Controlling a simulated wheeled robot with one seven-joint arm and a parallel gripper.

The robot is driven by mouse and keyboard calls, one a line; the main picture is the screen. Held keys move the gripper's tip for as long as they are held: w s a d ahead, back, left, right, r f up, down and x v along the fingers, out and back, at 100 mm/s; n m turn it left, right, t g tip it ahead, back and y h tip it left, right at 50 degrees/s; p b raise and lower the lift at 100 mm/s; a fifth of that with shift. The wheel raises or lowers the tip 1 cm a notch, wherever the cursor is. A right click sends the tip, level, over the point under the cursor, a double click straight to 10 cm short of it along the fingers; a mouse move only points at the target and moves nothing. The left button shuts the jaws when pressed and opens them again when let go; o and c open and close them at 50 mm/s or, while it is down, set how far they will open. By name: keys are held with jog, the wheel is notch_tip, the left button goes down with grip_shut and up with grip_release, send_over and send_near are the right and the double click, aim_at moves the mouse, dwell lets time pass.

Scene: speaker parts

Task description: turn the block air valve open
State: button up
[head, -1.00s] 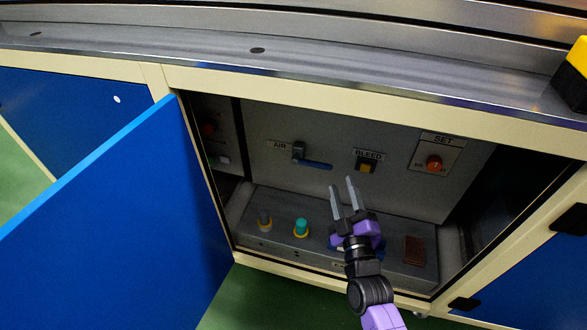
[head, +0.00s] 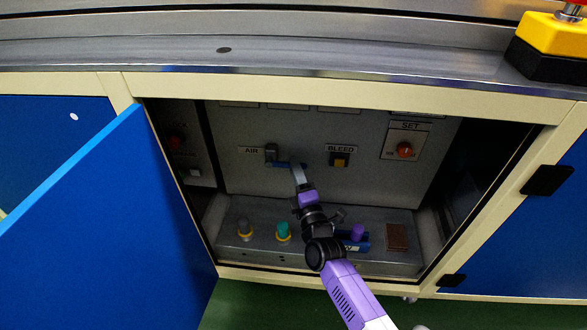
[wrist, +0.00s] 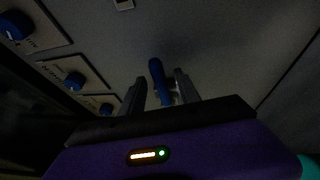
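The air valve (head: 271,153) is on the back panel inside the open cabinet, beside an AIR label. In the wrist view the blue lever (wrist: 157,78) lies between the two fingers of my gripper (wrist: 160,90), with some gap showing at the sides. The fingers are apart; whether either touches the lever is unclear in the dim light.
A BLEED button (head: 340,160) and an orange SET knob (head: 404,150) are right of the valve. Below, a grey ledge (head: 262,252) carries a teal knob (head: 283,230), other small parts and a brown block (head: 397,237). The blue door (head: 110,220) stands open at left.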

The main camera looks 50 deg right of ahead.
jog(key=shift+x, duration=1)
jog(key=shift+c, duration=0.2)
grip_shut()
dwell(0.6)
